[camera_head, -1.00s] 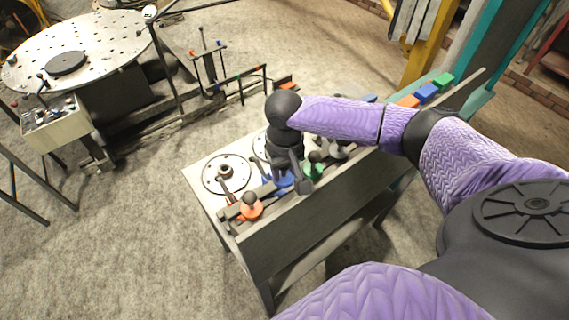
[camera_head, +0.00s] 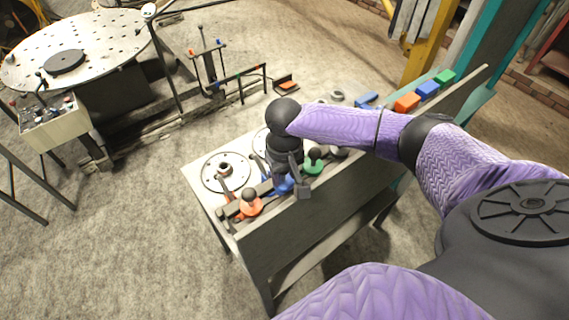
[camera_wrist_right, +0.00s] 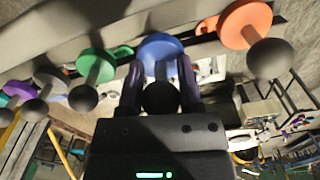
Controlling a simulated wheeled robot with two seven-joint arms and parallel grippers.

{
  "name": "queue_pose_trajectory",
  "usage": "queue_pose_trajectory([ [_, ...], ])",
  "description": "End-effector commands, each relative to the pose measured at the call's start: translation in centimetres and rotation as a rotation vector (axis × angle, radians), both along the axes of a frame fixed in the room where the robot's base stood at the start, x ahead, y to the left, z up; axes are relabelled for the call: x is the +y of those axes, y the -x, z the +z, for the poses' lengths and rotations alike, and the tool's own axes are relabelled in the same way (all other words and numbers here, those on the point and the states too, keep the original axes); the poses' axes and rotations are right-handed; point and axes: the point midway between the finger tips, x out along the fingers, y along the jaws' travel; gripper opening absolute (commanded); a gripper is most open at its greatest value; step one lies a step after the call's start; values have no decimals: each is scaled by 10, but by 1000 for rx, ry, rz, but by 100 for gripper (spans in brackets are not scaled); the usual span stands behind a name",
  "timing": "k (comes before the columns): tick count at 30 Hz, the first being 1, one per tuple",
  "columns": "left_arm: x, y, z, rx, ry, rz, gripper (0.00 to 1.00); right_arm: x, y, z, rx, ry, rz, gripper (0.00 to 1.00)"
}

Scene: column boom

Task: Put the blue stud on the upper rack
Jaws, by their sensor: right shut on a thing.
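The blue stud (camera_wrist_right: 162,45) has a round blue disc and a dark ball end; in the right wrist view it sits between the two dark fingers of my right gripper (camera_wrist_right: 160,82). In the head view the blue stud (camera_head: 284,187) shows partly below my right gripper (camera_head: 283,178), which hides the rest. It is at the bench's near side, between an orange stud (camera_head: 250,207) and a green stud (camera_head: 314,163). A stand with small coloured marks (camera_head: 210,62) is on the floor behind; I cannot tell whether it is the upper rack. My left gripper is not in view.
The grey bench (camera_head: 300,234) carries flanged discs (camera_head: 227,172) close to the gripper. Grey and purple studs (camera_wrist_right: 48,82) stand beyond the green one. A perforated round table (camera_head: 105,45) is at back left.

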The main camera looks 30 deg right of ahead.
Motion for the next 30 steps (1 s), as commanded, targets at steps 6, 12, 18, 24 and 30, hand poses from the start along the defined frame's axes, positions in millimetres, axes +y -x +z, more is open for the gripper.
queue_pose_trajectory([
  [6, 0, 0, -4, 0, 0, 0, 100, 0, 0, -7, 0, -1, 0, 0],
  [12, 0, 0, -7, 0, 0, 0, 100, 0, 0, -13, 1, 0, 0, 0],
  [18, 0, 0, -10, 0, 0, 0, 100, 0, 0, -19, 1, 0, 0, 0],
  [24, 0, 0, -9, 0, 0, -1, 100, 0, 0, -18, 0, 0, 0, 58],
  [30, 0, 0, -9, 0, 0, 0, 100, 0, 0, -18, 0, 0, 0, 60],
])
